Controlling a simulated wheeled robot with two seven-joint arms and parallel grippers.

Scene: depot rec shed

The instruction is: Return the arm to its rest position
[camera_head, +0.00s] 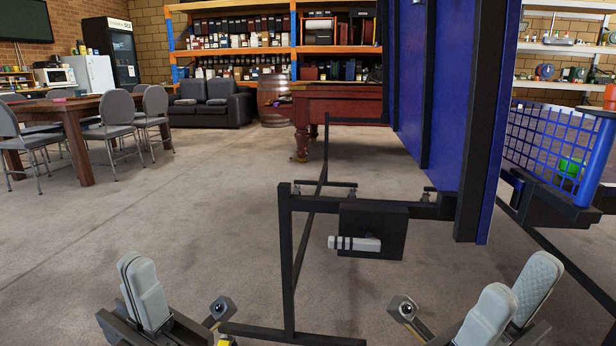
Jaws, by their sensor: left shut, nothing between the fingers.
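My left gripper (141,280) is low at the left of the head view, with its two pale grey fingers pointing up and pressed together. It is shut and empty, above the bare floor. My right gripper (520,278) is low at the right, with its pale fingers apart and nothing seen between them. Most of both arms is out of the frame.
A tall blue panel (455,110) on a black metal frame (289,262) stands close ahead, right of centre. A blue mesh basket (553,140) holds a green object at the right. Chairs and a wooden table (75,112) stand at the left. Grey floor (150,215) lies open left of centre.

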